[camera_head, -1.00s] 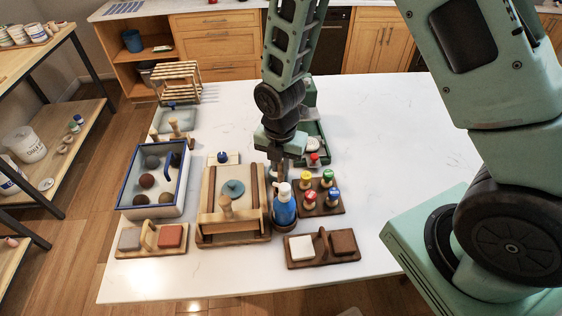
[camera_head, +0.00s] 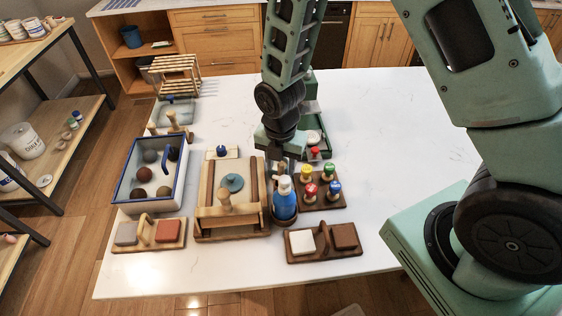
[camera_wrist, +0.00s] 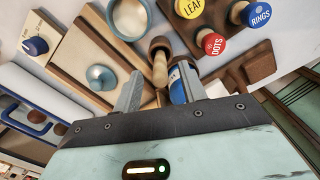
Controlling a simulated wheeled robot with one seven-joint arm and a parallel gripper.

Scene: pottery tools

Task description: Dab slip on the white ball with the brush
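In the head view, my gripper (camera_head: 282,162) hangs pointing down behind the blue bottle (camera_head: 285,200). The wrist view shows its two fingers (camera_wrist: 160,92) apart, with a light wooden handle (camera_wrist: 160,72) between them. The handle appears to be the brush, upright at a dark brown cup (camera_wrist: 160,45); its bristles are hidden. I cannot see contact with either finger. The blue bottle shows partly beside the right finger in the wrist view (camera_wrist: 177,86).
A wooden board with a teal disc (camera_head: 233,183) stands left of the bottle. Stamps with coloured tops (camera_head: 315,152) (camera_head: 334,187) stand to the right. A dark wooden holder (camera_head: 322,252) with white and brown blocks sits in front. The table's right side is clear.

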